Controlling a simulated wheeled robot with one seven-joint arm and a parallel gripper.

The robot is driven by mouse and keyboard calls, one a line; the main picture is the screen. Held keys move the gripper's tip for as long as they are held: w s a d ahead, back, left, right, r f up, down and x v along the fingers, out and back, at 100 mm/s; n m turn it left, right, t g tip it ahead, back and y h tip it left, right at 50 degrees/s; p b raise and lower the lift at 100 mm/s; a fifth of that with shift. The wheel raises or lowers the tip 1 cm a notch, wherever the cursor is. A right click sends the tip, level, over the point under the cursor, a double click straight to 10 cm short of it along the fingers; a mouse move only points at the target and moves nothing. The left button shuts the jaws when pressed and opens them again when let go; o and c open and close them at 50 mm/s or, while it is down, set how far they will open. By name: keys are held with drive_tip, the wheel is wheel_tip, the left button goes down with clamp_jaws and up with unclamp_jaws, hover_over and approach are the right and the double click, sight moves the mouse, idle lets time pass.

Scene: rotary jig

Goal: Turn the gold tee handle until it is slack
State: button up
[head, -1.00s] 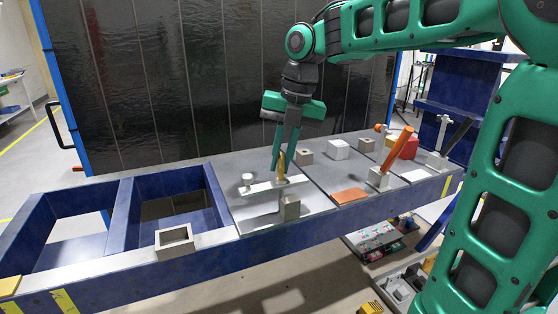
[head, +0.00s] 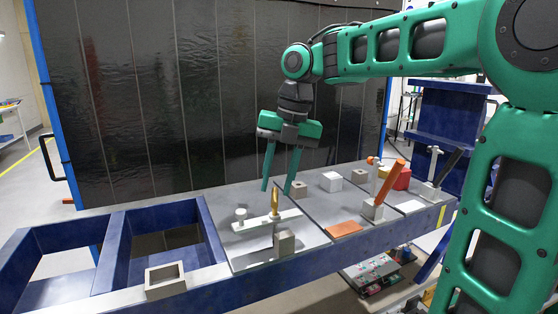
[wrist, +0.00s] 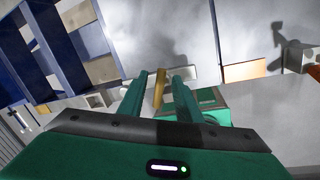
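The gold tee handle (head: 275,201) stands upright at a pale flat bar (head: 255,223) on the grey plate of the bench. A small white knob (head: 240,214) sits near the bar's left end, and a grey block (head: 284,244) stands in front. My gripper (head: 277,189) is open and empty, its fingertips near the top of the handle. In the wrist view the gold handle (wrist: 159,90) appears between the two spread fingers (wrist: 158,97), with visible gaps on both sides. I cannot tell whether the handle is slack.
Right of the handle are an orange plate (head: 343,229), an orange lever (head: 389,182), a white block (head: 331,181) and a red block (head: 402,180). Open blue bins (head: 117,240) and a square hollow block (head: 166,280) lie left. A dark panel (head: 200,100) stands behind the bench.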

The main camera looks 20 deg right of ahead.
wheel_tip(320, 180, up, 7)
drive_tip(key=d, duration=0.1)
drive_tip(key=shift+s+d, duration=0.15)
drive_tip(key=shift+s, duration=0.1)
idle(0.3)
idle(0.6)
